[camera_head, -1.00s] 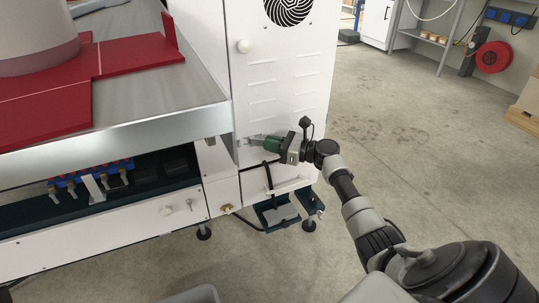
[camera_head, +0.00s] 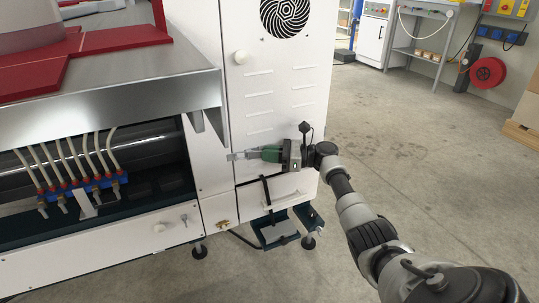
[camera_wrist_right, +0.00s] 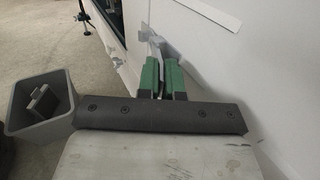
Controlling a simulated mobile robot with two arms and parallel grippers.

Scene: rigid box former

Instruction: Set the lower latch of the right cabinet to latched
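The right cabinet (camera_head: 285,110) is white, with a fan grille near its top. A round white latch knob (camera_head: 240,57) sits at the upper left of its door. My right gripper (camera_head: 236,156) reaches in from the right, low on the door, its grey tips at the door's left edge. My left gripper is out of view.
A metal worktop (camera_head: 130,95) with red plates ends just left of the cabinet, a bracket hanging from its corner. Hoses and blue fittings (camera_head: 85,187) sit below it. Open concrete floor (camera_head: 400,130) lies to the right.

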